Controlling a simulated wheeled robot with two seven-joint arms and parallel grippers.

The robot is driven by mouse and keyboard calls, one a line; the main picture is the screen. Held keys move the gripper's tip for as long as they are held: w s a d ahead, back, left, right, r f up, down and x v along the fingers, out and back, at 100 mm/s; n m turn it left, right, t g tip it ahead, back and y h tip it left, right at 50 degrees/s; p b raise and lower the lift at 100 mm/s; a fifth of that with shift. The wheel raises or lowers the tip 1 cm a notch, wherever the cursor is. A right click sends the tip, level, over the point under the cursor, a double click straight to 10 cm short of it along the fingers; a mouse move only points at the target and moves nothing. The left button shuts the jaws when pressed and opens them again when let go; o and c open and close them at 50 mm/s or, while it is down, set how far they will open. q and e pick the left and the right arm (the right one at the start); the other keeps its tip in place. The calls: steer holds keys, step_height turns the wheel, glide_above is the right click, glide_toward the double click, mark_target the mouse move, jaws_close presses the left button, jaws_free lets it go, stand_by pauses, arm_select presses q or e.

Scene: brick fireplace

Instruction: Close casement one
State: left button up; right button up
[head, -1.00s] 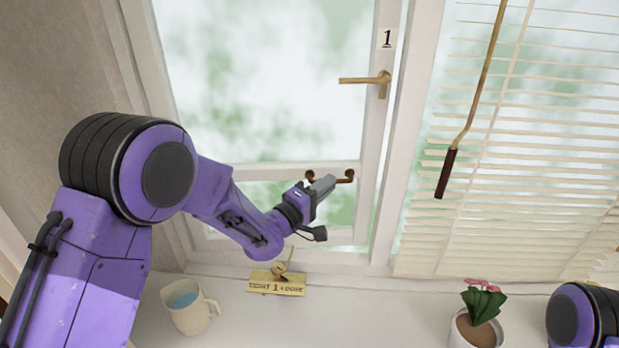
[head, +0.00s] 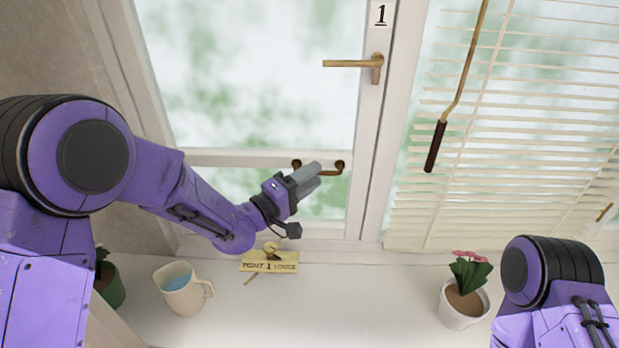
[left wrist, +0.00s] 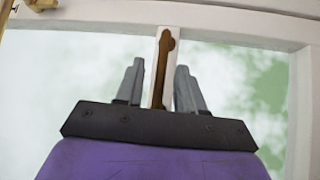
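Casement one (head: 366,140) is a white-framed window marked with a black "1". It rests near its frame; I cannot tell whether it is fully flush. Its brass lever handle (head: 350,63) lies horizontal, pointing left. A brass fitting (head: 270,248) stands by a "TIGHT 1 LOOSE" plate (head: 283,267). My right gripper is out of view.
On the white sill (head: 350,310) stand a mug (head: 180,292), a potted pink flower (head: 462,312) and a green pot (head: 112,290) at left. A blind (head: 500,150) with a hanging crank wand (head: 437,146) covers the window to the right.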

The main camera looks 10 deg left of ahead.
arm_select(q)
steer(key=b+v, duration=0.3)
steer(key=v, duration=0.7)
steer(key=shift+s, duration=0.2)
steer(key=shift+a, duration=0.1)
